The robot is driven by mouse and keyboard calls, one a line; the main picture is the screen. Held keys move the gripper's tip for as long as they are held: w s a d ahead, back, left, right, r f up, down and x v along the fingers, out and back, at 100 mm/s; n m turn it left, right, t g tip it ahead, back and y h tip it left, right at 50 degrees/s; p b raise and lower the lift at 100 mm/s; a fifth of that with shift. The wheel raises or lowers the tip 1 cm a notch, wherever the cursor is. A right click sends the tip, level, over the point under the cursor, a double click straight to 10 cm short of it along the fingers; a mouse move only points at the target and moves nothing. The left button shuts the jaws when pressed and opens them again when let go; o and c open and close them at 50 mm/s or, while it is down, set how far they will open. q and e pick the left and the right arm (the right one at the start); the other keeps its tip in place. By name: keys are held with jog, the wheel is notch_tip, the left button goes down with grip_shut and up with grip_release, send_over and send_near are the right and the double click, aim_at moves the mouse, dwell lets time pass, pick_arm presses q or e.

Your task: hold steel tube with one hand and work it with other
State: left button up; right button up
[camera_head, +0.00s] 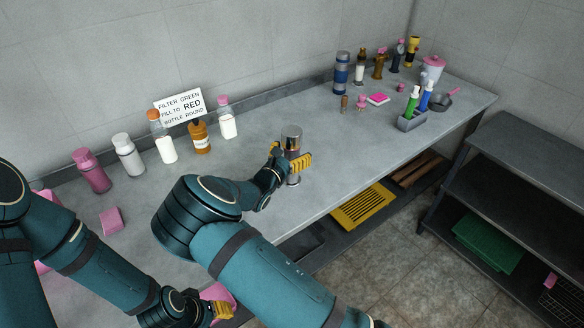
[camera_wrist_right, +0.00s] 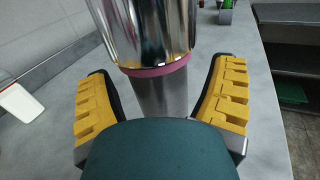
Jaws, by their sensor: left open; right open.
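The steel tube (camera_head: 292,141) stands upright on the grey counter near its front edge. In the right wrist view the shiny steel tube (camera_wrist_right: 150,40) has a pink band below its wider upper part and a narrower grey part under it. My right gripper (camera_head: 291,158) has its yellow fingers on either side of the tube. In the wrist view the right gripper (camera_wrist_right: 162,98) is open, with a gap between each finger and the tube. My left gripper (camera_head: 222,311) is at the bottom of the head view, open, away from the tube and beside a pink object (camera_head: 218,293).
Several bottles, including a brown bottle (camera_head: 199,138) and a white bottle (camera_head: 227,122), stand along the back by a sign (camera_head: 180,107). More bottles and a grey caddy (camera_head: 411,121) are at the far right. A pink block (camera_head: 111,221) lies left. The counter (camera_head: 345,140) right of the tube is clear.

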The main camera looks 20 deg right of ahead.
aim_at(292, 131)
jog(key=c, duration=1.4)
notch_tip(292, 131, up, 10)
jog(key=shift+r+p, duration=0.1)
jog(key=shift+p, duration=0.85)
